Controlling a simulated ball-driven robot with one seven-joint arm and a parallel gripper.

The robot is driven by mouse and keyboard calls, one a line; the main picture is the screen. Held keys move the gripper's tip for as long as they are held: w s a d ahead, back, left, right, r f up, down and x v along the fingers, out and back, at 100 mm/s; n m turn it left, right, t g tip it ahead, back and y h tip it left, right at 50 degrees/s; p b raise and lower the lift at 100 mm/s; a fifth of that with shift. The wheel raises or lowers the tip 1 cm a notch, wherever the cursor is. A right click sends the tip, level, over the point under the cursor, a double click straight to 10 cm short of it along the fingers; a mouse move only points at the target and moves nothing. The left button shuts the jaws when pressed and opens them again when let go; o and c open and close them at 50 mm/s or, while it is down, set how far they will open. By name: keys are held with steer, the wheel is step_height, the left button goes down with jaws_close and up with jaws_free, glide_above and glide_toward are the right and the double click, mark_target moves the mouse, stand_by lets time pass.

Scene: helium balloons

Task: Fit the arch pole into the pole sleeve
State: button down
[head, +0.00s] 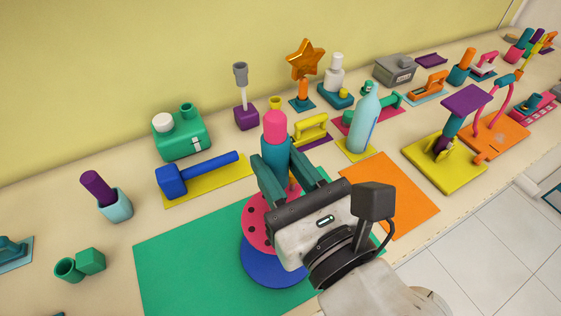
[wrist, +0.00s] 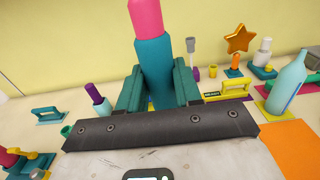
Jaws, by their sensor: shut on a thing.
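My gripper (head: 284,172) is shut around an upright teal cylinder with a pink top (head: 275,127), which I take to be the arch pole. In the wrist view the pole (wrist: 152,62) stands between my two teal fingers (wrist: 158,85). Just below my gripper is a round pink disc with dark holes (head: 257,228), above a blue round base (head: 262,268). I cannot tell for sure which part is the pole sleeve. My gripper hides the pole's lower end and much of the disc, so whether the pole touches it does not show.
The blue base stands on a green mat (head: 180,265) with free room to its left. An orange mat (head: 390,195) lies bare to the right.

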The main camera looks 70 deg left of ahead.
steer(key=shift+f+b, duration=0.75)
steer(key=shift+f, duration=0.25)
steer(key=c, duration=0.7)
jaws_free()
steer(key=d, duration=0.5)
steer(key=w+d+b, duration=0.1)
steer(key=d, duration=0.2)
stand_by(0.7)
